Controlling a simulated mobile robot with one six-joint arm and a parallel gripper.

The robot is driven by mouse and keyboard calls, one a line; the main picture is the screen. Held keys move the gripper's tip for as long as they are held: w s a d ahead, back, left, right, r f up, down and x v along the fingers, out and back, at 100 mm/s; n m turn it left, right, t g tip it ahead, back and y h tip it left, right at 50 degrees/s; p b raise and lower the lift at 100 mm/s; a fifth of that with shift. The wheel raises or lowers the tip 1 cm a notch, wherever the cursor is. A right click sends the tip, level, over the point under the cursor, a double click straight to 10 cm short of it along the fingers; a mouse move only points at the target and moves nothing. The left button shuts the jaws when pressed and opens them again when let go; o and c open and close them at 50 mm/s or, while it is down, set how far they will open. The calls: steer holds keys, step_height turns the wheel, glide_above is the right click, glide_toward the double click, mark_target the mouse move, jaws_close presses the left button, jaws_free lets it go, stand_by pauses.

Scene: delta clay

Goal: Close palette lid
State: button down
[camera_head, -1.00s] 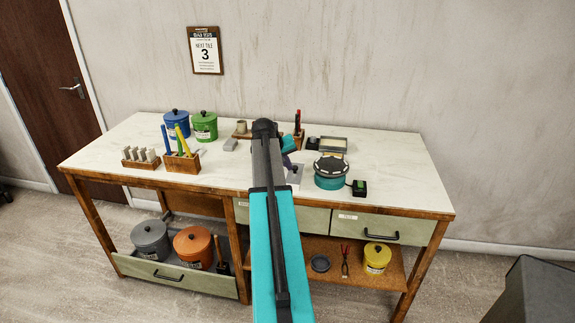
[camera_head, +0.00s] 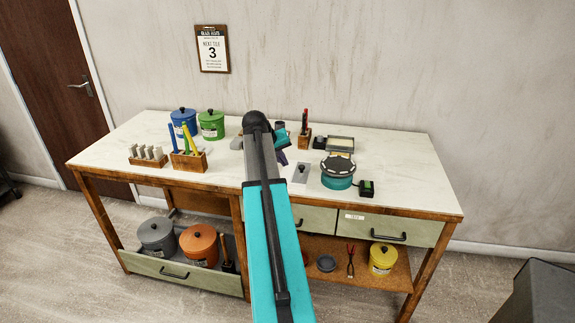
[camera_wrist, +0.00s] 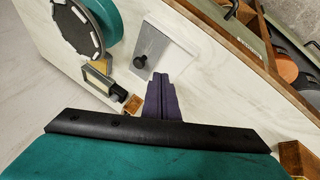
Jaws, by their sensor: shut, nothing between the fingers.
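My gripper (camera_head: 280,158) shows as purple fingers partly behind my arm, above the worktop. In the wrist view its fingers (camera_wrist: 160,84) are together and empty. They point toward a pale grey flat plate (camera_wrist: 172,55) with a dark round knob, close to the fingertips; I cannot tell the height gap. The plate (camera_head: 301,173) also shows right of my arm in the head view. A shallow dark-framed tray (camera_head: 340,144) with a tan inside lies at the back. I cannot tell for sure which item is the palette or its lid.
A teal turntable (camera_head: 338,168) with a small black-green box (camera_head: 366,188) stands to the right. A wooden tool block (camera_head: 304,140) stands at the back. Tool racks (camera_head: 188,161) and blue and green pots (camera_head: 211,125) are on the left. The right worktop end is clear.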

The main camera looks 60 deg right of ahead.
steer(key=b+v, duration=0.1)
steer(key=v, duration=0.6)
steer(key=shift+w, duration=0.15)
stand_by(0.5)
steer(key=w+a+f+n+y, duration=0.1)
steer(key=w+a+f+n, duration=0.1)
steer(key=w+a+f, duration=0.45)
steer(key=w+a+f+n+y, duration=0.1)
steer(key=w+a+f, duration=0.2)
steer(key=a+f, duration=0.55)
steer(key=s+a+f+n+g+y, duration=0.1)
steer(key=a+f+n, duration=0.1)
steer(key=a+f, duration=0.7)
steer(key=a+f+n+g, duration=0.1)
steer(key=a+f, duration=0.7)
steer(key=f, duration=0.4)
steer(key=s+a+f+n+g+y, duration=0.2)
steer(key=s+a+f+n, duration=0.1)
steer(key=s+a+f, duration=1.05)
steer(key=s+a+f+y, duration=0.1)
steer(key=s+a+f, duration=0.3)
steer(key=s+a, duration=0.2)
steer(key=s+a+f+g, duration=0.1)
steer(key=s+a+f, duration=0.3)
steer(key=s+a, duration=0.3)
steer(key=shift+s+f+y, duration=0.15)
steer(key=shift+s+y, duration=0.25)
steer(key=shift+s, duration=0.75)
